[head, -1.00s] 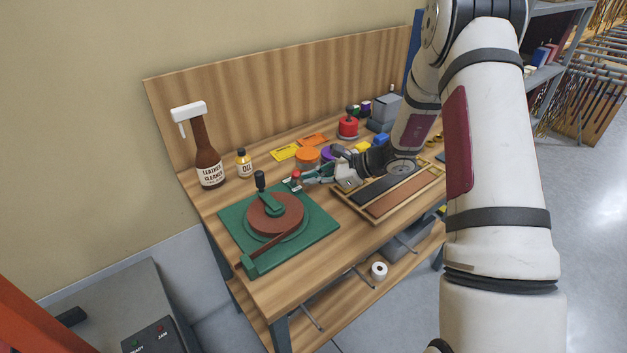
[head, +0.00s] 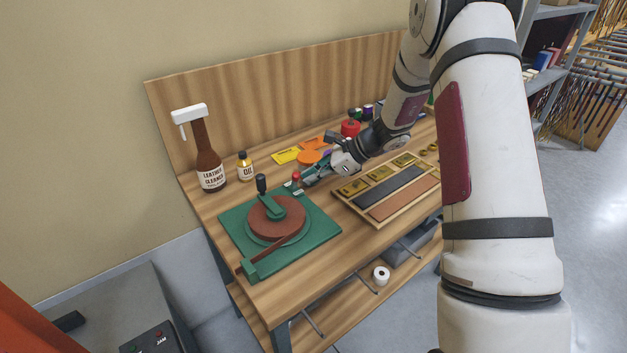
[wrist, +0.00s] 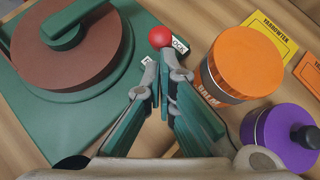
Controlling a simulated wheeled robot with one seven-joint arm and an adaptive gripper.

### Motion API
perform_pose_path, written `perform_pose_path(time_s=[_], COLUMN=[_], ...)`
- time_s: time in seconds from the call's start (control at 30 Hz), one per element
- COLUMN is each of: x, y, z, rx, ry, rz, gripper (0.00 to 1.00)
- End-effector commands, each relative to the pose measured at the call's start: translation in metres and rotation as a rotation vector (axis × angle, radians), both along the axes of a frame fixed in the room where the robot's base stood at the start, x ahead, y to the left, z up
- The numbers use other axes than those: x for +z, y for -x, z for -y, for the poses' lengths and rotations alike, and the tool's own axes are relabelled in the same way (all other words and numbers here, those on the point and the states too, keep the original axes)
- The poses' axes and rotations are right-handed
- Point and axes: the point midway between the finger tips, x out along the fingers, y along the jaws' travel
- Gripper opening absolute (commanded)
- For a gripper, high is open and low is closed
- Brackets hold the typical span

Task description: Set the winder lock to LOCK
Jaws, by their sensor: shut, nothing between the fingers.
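The winder (head: 232,217) is a green base plate with a round brown disc (head: 272,217) and a green crank arm with a black knob (head: 261,184). Its lock lever has a red ball knob (head: 296,176) at the back right corner of the plate. The red ball also shows in the wrist view (wrist: 161,37), beside a small white label (wrist: 180,45) whose lettering is only partly readable. My gripper (head: 303,184) is shut and empty. In the wrist view its fingertips (wrist: 158,66) are just short of the red ball; whether they touch the lever is unclear.
An orange-lidded jar (wrist: 243,60) and a purple-lidded jar (wrist: 277,135) stand close to the right of my gripper. A cleaner bottle (head: 209,160) and an oil bottle (head: 244,166) stand at the back left. A wooden tray (head: 352,207) lies to the right.

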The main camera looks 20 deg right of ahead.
Motion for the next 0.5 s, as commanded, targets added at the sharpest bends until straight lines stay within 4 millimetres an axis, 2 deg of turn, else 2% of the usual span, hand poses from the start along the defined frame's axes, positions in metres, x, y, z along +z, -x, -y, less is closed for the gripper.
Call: perform_pose_path(time_s=[0.27, 0.5], x=[0.008, 0.011], y=[-0.016, -0.016], z=[-0.007, -0.006], rx=[0.01, 0.003], ry=[0.076, 0.07], rz=[-0.209, -0.213], gripper=[0.0, 0.0])
